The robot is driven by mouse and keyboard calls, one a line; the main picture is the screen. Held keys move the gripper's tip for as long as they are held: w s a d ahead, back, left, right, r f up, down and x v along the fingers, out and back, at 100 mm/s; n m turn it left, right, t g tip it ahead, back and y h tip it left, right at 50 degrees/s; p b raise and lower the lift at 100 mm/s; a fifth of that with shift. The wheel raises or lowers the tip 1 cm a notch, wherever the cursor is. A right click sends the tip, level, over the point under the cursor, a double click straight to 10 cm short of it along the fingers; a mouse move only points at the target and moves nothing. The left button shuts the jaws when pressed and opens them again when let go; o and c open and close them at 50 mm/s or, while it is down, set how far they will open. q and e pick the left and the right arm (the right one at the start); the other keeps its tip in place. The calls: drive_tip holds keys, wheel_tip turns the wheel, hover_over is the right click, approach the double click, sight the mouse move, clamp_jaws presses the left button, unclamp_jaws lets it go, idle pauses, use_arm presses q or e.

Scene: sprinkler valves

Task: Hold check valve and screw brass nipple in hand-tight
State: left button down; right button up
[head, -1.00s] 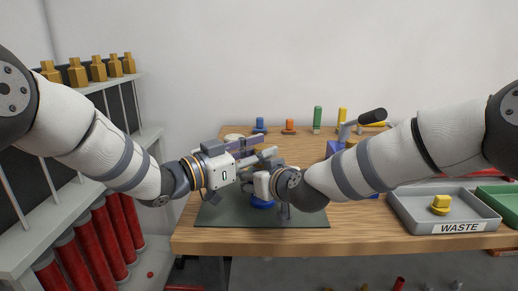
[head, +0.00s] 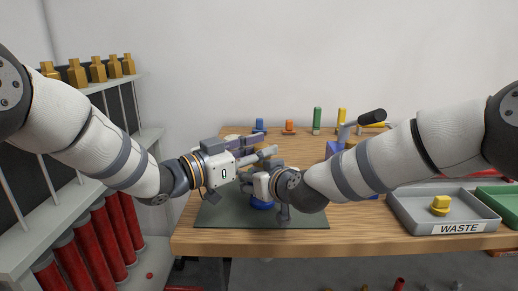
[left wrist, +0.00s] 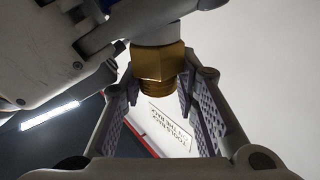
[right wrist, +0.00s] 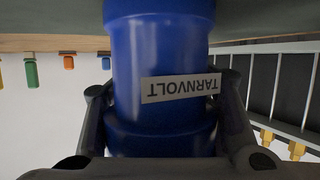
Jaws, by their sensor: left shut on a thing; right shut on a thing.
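The blue check valve (right wrist: 160,75), with a TARNVOLT label, stands between the fingers of my right gripper (head: 250,181), which is shut on it. Its blue lower part (head: 262,204) shows under that gripper in the head view, over the dark mat. The brass nipple (left wrist: 160,64), with a hex and a threaded end, shows between the fingers of my left gripper (head: 264,147), which is shut on it. A silver collar (left wrist: 157,32) sits directly against the hex. The grippers are close together, left above right. Whether the thread is seated is hidden.
A dark green mat (head: 225,213) lies on the wooden table (head: 350,233). A grey WASTE tray (head: 480,212) with a yellow part stands at the right. Coloured pegs stand at the back. A shelf with brass parts (head: 78,72) and red cylinders stands at the left.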

use_arm(q)
drive_tip(key=shift+f, duration=0.2)
idle(0.6)
drive_tip(key=shift+r, duration=0.25)
idle(0.9)
drive_tip(key=shift+f, duration=0.15)
drive_tip(key=c, duration=1.3)
unclamp_jaws()
drive_tip(key=shift+c, duration=0.2)
drive_tip(key=shift+o, duration=0.8)
drive_tip(key=shift+f, duration=0.15)
drive_tip(key=shift+s, duration=0.1)
drive_tip(key=v, duration=1.2)
drive_tip(key=shift+r, duration=0.2)
